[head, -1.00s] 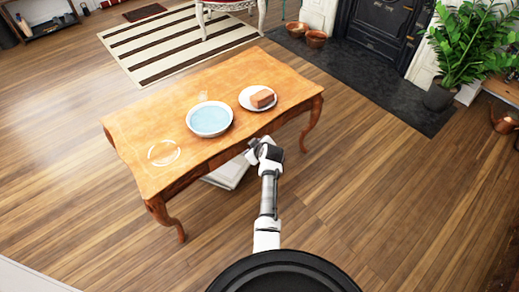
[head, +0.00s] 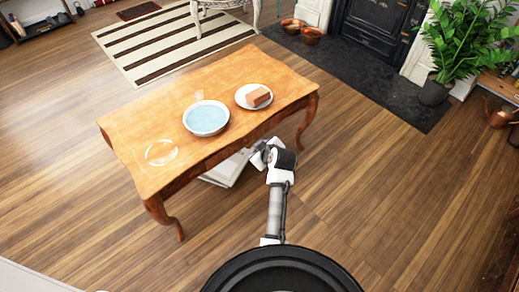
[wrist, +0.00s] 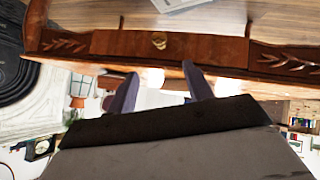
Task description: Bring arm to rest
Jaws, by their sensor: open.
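My arm reaches forward from my base toward the near edge of the wooden table (head: 240,77). My gripper (head: 256,151) is at its end, just in front of that edge in the head view. In the wrist view my gripper (wrist: 160,85) shows two dark fingers spread apart with nothing between them.
On the table are a bowl of bluish liquid (head: 206,118), a white plate (head: 242,102) with a brown block (head: 257,97), and a clear round dish (head: 161,152). A white object (head: 226,170) lies under the table. Floor to the right is clear; a potted plant (head: 460,45) stands farther back.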

